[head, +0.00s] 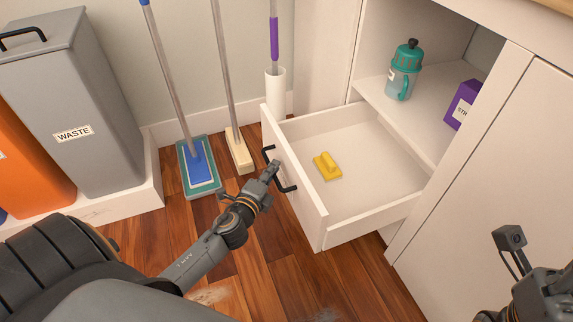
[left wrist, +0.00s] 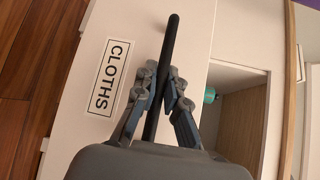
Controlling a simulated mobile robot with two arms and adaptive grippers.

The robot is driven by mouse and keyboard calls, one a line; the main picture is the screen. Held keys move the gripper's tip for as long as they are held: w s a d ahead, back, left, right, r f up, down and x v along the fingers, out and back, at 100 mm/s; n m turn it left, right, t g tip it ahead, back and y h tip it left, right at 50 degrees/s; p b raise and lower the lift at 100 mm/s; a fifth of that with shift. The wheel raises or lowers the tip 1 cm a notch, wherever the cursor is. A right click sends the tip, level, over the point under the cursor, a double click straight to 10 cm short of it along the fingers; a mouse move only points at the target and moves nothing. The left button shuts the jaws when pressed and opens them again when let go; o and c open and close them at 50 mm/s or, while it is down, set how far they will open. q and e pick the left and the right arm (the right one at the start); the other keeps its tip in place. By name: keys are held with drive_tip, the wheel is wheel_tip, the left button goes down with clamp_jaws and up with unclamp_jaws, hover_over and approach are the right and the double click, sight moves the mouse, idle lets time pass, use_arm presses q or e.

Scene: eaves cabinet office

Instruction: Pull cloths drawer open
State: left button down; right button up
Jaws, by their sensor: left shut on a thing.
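The cloths drawer (head: 295,190) is pulled well out of the white cabinet, and its inside shows from above. A yellow item with a raised ridge (head: 327,166) lies on its floor. The black bar handle (head: 289,187) is on the drawer's front. My left gripper (head: 273,168) is shut on this handle. The left wrist view shows both fingers (left wrist: 166,80) closed around the black handle (left wrist: 171,35), beside the CLOTHS label (left wrist: 109,78). Part of my right arm's end (head: 535,285) shows at the lower right; its fingers cannot be made out clearly.
A grey waste bin (head: 85,110) and an orange bin (head: 30,165) stand on a white plinth at left. A blue flat mop (head: 200,168) and a broom (head: 238,150) stand beyond the drawer. A teal bottle (head: 402,75) and purple box (head: 463,104) sit on the open shelf.

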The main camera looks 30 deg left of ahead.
use_arm(q)
drive_tip(key=shift+s+a, duration=0.45)
drive_tip(key=shift+s, duration=0.1)
drive_tip(key=c, duration=1.4)
unclamp_jaws()
drive_tip(key=s, duration=0.4)
drive_tip(key=s+d+r, duration=0.1)
drive_tip(key=s, duration=0.6)
drive_tip(key=shift+s+d+r, duration=0.3)
drive_tip(key=shift+s+r, duration=0.05)
drive_tip(key=shift+s, duration=0.05)
